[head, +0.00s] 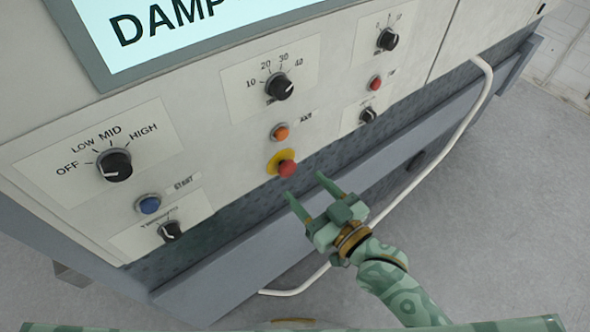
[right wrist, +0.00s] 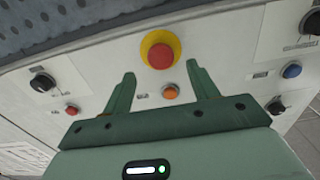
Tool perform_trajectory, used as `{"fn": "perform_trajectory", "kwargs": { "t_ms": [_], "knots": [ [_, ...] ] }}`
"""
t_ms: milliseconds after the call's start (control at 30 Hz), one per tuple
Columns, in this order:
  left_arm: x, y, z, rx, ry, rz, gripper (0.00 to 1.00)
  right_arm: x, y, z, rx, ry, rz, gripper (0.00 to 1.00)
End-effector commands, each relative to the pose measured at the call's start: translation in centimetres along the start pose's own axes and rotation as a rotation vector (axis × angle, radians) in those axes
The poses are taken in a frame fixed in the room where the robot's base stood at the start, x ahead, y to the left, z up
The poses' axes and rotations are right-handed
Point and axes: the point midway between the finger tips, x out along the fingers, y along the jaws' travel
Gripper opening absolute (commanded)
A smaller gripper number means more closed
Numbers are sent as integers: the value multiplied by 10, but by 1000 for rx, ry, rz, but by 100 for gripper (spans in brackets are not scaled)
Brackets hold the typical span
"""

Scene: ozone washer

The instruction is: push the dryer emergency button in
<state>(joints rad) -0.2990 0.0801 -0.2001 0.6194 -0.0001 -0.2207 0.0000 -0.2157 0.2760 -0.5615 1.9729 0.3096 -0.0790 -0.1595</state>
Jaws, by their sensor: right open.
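The emergency button is a red mushroom knob (head: 287,169) on a yellow collar (head: 272,162), low in the middle of the machine's front panel. In the right wrist view the red knob (right wrist: 160,56) shows face-on in its yellow ring, just past and between my fingertips. My right gripper (head: 304,184) is open and empty. Its green fingers point at the panel, a little below and right of the button in the head view. I cannot tell the exact gap, but no contact shows. My left gripper is not in view.
Near the button are an orange button (head: 280,132), a blue start button (head: 148,204), a small red button (head: 375,83) and several black dials, one numbered (head: 279,87). A white curved rail (head: 440,148) runs around my right gripper's side. Grey floor (head: 510,200) is clear at the right.

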Motion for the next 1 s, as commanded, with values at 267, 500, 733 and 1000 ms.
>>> {"fn": "perform_trajectory", "kwargs": {
  "t_ms": [267, 500, 733, 1000],
  "knots": [
    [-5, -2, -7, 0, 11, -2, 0, 43, 0, 0, 1, 0, 0, 59],
    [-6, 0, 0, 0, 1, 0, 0, 49, 0, 1, 0, -1, 0, 59],
    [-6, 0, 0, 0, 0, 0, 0, 49, 0, 1, 0, -1, 0, 31],
    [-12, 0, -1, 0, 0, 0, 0, 55, 0, -1, -1, -2, 1, 0]
  ]
}}
